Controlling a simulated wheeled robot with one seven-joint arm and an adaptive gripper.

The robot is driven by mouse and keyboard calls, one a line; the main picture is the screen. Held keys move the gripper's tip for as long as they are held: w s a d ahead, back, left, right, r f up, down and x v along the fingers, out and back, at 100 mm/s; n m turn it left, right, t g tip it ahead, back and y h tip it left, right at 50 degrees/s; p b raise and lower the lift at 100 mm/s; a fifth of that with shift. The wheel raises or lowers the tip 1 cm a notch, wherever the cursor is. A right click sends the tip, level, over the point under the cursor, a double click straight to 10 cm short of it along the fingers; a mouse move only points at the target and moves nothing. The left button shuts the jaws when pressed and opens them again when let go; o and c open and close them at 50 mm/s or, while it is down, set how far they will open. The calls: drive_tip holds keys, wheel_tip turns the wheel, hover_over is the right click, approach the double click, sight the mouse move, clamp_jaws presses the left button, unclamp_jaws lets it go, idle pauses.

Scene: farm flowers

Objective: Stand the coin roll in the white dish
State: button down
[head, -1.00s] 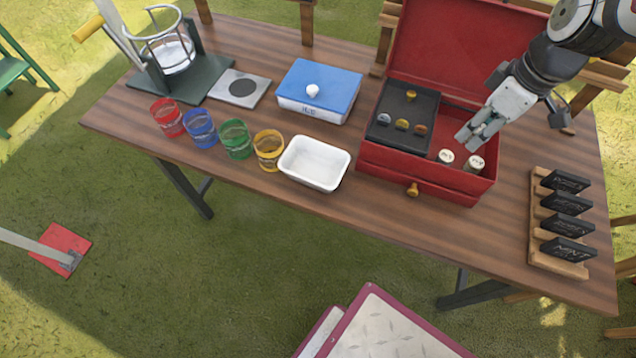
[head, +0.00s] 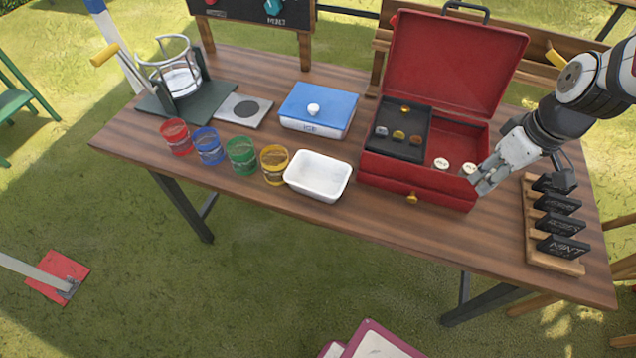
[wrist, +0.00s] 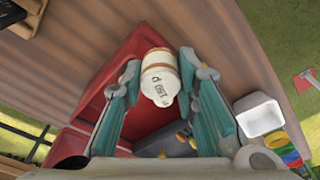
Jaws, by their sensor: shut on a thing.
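Two pale coin rolls show at the right of the open red box (head: 415,187) in the head view. My gripper (head: 476,183) is at the box's front right corner, shut on the right coin roll (head: 468,169). In the wrist view this cream roll (wrist: 160,82), with tan bands and dark print on its end, sits between my fingers. The other coin roll (head: 441,164) stands in the box to the left. The white dish (head: 309,189) is empty on the table, left of the box. It also shows in the wrist view (wrist: 258,127).
The box's black tray (head: 402,149) holds several coins. Red, blue, green and yellow cups (head: 274,165) stand left of the dish. A blue-lidded box (head: 320,103) is behind it. A wooden rack (head: 540,235) with black blocks stands at the right. The table front is clear.

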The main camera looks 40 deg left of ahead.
drive_tip(key=w+d+f+m, duration=0.1)
drive_tip(key=d+f+m, duration=0.1)
drive_tip(key=d+m, duration=0.4)
drive_tip(key=d+f+m+h, duration=0.1)
drive_tip(key=d+f+m, duration=0.2)
drive_tip(key=d+m, duration=0.3)
drive_tip(key=d, duration=0.2)
drive_tip(key=shift+w+d+t+h, duration=0.3)
drive_tip(key=shift+w+d+t, duration=0.05)
drive_tip(key=shift+t, duration=0.05)
